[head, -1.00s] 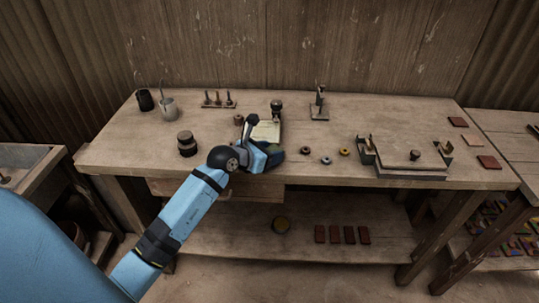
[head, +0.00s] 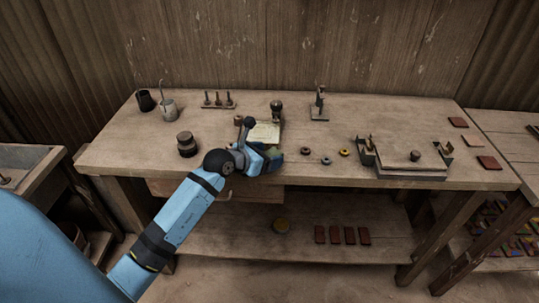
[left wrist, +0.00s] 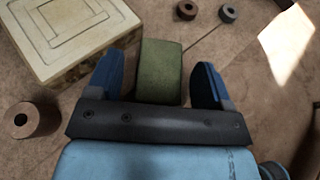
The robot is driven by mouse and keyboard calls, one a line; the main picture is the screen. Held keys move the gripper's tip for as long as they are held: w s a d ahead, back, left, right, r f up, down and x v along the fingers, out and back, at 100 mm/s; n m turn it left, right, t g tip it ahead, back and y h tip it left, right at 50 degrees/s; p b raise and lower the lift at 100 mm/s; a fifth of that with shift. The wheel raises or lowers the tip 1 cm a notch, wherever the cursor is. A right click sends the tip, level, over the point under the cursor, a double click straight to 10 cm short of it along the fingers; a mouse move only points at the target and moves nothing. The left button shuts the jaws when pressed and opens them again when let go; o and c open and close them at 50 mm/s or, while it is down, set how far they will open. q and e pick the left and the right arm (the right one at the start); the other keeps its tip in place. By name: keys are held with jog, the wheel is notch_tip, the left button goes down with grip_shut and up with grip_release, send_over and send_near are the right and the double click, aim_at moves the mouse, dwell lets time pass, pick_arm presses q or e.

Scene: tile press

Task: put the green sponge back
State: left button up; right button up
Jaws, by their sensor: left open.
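The green sponge (left wrist: 159,70) is a small block lying on the bench top in the left wrist view. My left gripper (left wrist: 158,80) is open, with one blue finger on each side of the sponge. There is a gap between the sponge and each finger; the sponge's near end is hidden by the gripper's dark palm bar. In the head view my left gripper (head: 268,158) is low over the front of the bench, and my arm hides most of that spot. My right gripper is not in view.
A cream block with engraved squares (left wrist: 75,35) lies close to the left finger; it also shows in the head view (head: 264,133). A brown ring (left wrist: 31,119) stands nearby. A dark round pot (head: 187,145) is left on the bench (head: 330,140), a metal fixture (head: 410,170) right.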

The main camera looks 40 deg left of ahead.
pick_arm(q)
jog(key=v, duration=1)
jog(key=s+d+n+t+h, duration=0.25)
jog(key=d+n+h, duration=0.2)
jog(key=d, duration=0.25)
jog(key=s+d+f+n+g+y, duration=0.1)
jog(key=s+d+f+n, duration=0.3)
jog(key=f+n, duration=0.3)
jog(key=s+d+f+n+g+y, duration=0.1)
jog(key=s+d+f+n, duration=0.4)
jog(key=n, duration=0.9)
jog(key=s+d+f+n+g+y, duration=0.2)
jog(key=s+d+f+n+g, duration=0.1)
jog(key=f+n, duration=0.6)
jog(key=shift+s+d+f+n, duration=0.3)
jog(key=shift+s+d+n, duration=0.5)
jog(key=shift+s+n, duration=0.1)
